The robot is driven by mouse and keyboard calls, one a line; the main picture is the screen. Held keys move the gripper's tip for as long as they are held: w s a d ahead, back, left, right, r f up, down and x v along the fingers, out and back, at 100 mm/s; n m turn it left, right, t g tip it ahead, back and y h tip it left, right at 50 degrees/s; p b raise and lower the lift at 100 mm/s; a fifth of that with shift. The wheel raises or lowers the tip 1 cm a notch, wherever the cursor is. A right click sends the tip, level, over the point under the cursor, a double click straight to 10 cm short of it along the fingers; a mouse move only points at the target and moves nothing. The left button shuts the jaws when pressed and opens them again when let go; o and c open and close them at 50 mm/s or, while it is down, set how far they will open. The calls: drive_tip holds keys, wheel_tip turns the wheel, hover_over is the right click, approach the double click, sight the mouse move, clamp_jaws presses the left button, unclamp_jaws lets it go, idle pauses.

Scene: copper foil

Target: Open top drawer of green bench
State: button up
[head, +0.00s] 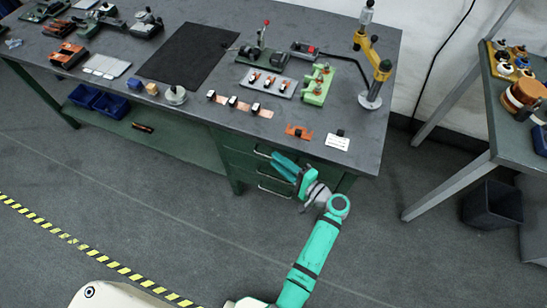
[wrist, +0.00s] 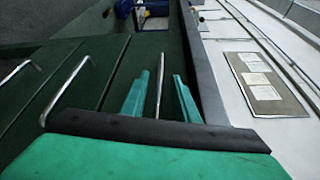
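The green bench (head: 215,155) has a stack of green drawers under the right end of its grey top. The top drawer's silver bar handle (wrist: 160,88) shows between my fingers in the wrist view; its left end (head: 262,154) shows in the head view. My gripper (head: 284,166) is at the drawer fronts, below the bench top's front edge. In the wrist view, its two teal fingers (wrist: 160,98) are apart, one on each side of the handle, with visible gaps. The top drawer appears closed. Whether the fingertips touch its front is unclear.
Lower drawer handles (wrist: 67,88) lie to the left in the wrist view. The bench top's dark edge (wrist: 207,75) runs close to the right finger. A white card (head: 337,142) and an orange piece (head: 299,131) lie near the front edge. A dark bin (head: 492,205) stands right; floor in front is clear.

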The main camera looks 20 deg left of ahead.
drive_tip(key=shift+x, duration=1.5)
clamp_jaws()
